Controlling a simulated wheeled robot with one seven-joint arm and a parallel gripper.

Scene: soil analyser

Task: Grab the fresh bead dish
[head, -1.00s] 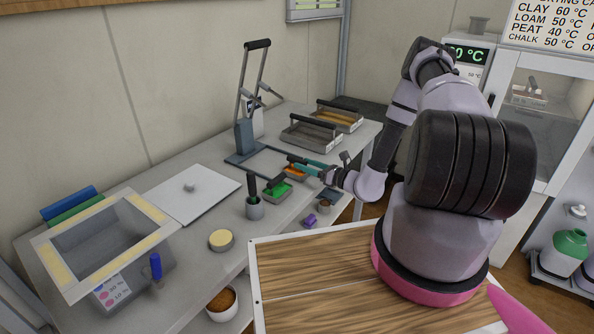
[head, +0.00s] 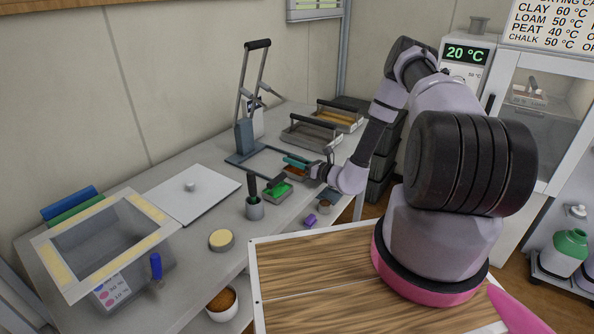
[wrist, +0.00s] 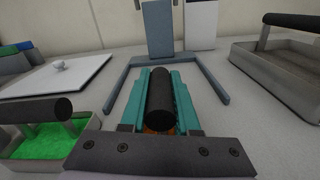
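A small grey dish of orange beads (head: 294,175) with a dark bar handle stands on the bench. My gripper (head: 300,163) is over it. In the wrist view, the gripper's teal fingers (wrist: 162,88) lie on both sides of the black handle (wrist: 161,105). The fingers look open around the handle; whether they touch it is hard to tell. A little orange (wrist: 158,131) shows beneath. The dish's walls are mostly hidden by the gripper. A similar dish of green beads (head: 279,193) sits nearer the front; its green filling (wrist: 40,143) is at left in the wrist view.
A blue-grey press frame (head: 243,140) stands just behind. Larger grey handled trays (head: 311,138) are at the back right. A cup with a black-handled tool (head: 255,209), a round tan-topped pot (head: 221,240) and a white lid (head: 190,192) are to the left.

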